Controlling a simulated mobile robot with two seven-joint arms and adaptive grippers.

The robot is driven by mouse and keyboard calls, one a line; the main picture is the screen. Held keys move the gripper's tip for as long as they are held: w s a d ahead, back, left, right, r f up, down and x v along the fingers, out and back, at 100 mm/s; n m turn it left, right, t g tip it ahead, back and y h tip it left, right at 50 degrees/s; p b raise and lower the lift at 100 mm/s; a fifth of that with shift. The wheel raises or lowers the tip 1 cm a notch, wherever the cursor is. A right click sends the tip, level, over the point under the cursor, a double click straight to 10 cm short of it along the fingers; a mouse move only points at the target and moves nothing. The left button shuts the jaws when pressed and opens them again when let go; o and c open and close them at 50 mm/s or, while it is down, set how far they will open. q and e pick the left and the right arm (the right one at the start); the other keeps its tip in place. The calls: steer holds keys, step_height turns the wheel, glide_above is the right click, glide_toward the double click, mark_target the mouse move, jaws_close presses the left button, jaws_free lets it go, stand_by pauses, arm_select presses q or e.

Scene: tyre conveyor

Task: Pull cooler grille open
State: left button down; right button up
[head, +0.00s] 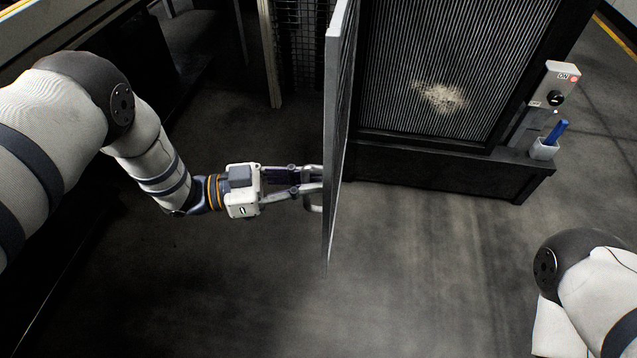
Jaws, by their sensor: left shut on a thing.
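The cooler grille (337,120) is a thin grey panel seen nearly edge-on. It stands swung out from the dark cooler (440,172), whose ribbed face (430,60) is exposed with a pale dusty patch (441,96). My left gripper (312,181) reaches in from the left and is shut on the grille's handle (314,203), on the panel's left side. The fingertips are partly hidden at the handle. My right arm shows at the lower right, but its gripper is out of view.
A control box (555,92) with a dark knob is on the cooler's right side. Dark structures stand at the left and back left. The floor (430,270) in front is clear.

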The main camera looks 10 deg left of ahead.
arm_select(q)
steer(key=shift+a+f, duration=0.15)
steer(key=shift+a, duration=0.85)
arm_select(e)
steer(key=shift+a, duration=0.45)
arm_select(q)
steer(key=shift+s, duration=0.1)
steer(key=c, duration=1.9)
jaws_free()
steer(key=shift+c, duration=0.2)
arm_select(e)
steer(key=shift+s, duration=0.1)
arm_select(q)
steer(key=v, duration=1.2)
